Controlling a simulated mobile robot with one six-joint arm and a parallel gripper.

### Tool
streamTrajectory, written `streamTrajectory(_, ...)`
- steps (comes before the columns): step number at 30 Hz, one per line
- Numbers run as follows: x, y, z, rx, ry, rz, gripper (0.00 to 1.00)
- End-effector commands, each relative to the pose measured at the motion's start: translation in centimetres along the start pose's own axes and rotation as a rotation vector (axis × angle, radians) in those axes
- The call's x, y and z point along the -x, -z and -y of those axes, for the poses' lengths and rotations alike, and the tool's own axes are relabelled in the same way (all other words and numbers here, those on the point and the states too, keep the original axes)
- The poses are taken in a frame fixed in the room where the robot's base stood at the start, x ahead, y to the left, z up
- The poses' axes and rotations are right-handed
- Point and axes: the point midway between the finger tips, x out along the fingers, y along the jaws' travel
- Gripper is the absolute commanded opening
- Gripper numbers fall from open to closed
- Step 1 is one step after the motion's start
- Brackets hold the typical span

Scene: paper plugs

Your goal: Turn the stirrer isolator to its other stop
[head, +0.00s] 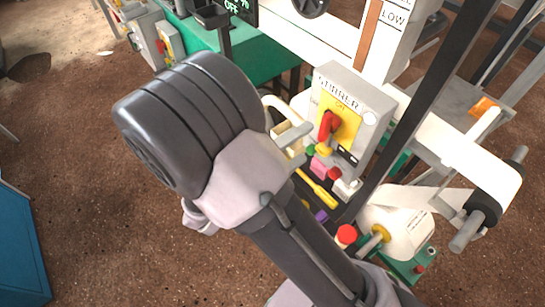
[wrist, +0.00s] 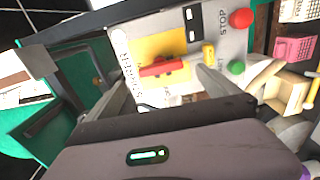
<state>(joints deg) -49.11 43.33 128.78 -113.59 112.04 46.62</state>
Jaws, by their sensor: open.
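The stirrer isolator is a red handle (head: 328,125) on a yellow plate (head: 347,122), on the front of a grey box (head: 376,103) lettered STIRRER. In the head view the handle stands roughly upright, slightly tilted. In the wrist view the red handle (wrist: 163,68) lies nearly level across the picture, pointing between the lettering and a small yellow part (wrist: 208,55) at its other end. My gripper (wrist: 163,72) is open, with one finger on either side of the handle. I cannot tell whether they touch it. In the head view my arm hides most of the gripper.
A red STOP button (wrist: 241,18) and a green button (wrist: 236,67) sit on the box close to my right finger. A pink block (head: 320,168) and a yellow-handled tool (head: 317,188) lie below the box. A dark post (head: 430,95) stands to its right.

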Motion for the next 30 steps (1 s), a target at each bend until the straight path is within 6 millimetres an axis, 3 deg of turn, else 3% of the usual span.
streamTrajectory(3,4.1,0.1,-0.4,0.001,0.000,-0.007,1.00)
streamTrajectory(6,6.8,0.1,-0.3,0.000,0.000,-0.005,1.00)
streamTrajectory(12,9.7,0.0,-0.1,-0.001,0.000,-0.001,1.00)
streamTrajectory(26,9.9,0.0,0.0,0.000,0.001,0.001,1.00)
streamTrajectory(29,8.6,-1.1,-0.9,0.006,0.055,0.080,1.00)
streamTrajectory(30,7.4,-2.3,-1.8,0.012,0.114,0.158,1.00)
